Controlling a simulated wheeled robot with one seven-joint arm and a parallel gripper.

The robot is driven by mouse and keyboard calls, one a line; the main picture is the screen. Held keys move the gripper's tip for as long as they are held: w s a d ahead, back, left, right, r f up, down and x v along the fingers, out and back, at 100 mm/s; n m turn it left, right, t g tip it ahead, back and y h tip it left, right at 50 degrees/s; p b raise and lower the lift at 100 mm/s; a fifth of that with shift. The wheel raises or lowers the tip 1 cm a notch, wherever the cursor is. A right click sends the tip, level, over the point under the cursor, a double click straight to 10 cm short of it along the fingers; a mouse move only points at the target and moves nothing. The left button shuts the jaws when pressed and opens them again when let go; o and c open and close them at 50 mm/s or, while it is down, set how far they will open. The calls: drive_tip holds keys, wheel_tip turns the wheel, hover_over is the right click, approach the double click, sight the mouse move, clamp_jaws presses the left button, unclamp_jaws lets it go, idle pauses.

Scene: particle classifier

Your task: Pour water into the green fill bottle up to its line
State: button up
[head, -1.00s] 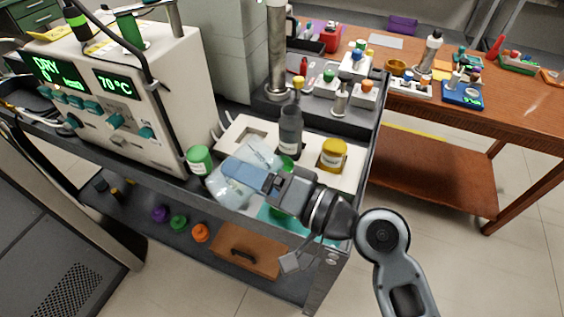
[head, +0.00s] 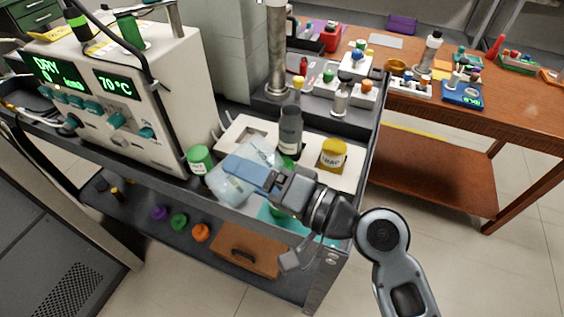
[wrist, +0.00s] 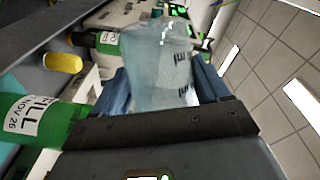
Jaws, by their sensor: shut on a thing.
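The clear container (head: 238,184), with dark markings, is held tilted between my gripper's blue fingers (head: 250,174). It also shows in the wrist view (wrist: 160,65) between the fingers (wrist: 165,90). My gripper is shut on it, above the cart's front part. The green fill bottle (wrist: 40,122) has a white FILL label and is at the left edge of the wrist view, beside my gripper. In the head view it is mostly hidden behind my gripper. I cannot make out the water level, the line or any stream.
A grey bottle (head: 290,130) and a yellow-capped jar (head: 333,155) stand on the white tray (head: 352,176). A small green jar (head: 199,159) is left of the container. The white machine (head: 140,80) stands at the left. A rack area (head: 320,108) lies behind.

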drive_tip(key=shift+w+d+r+m+y, duration=0.2)
drive_tip(key=shift+r+m+y, duration=0.15)
drive_tip(key=shift+m, duration=0.35)
idle(1.2)
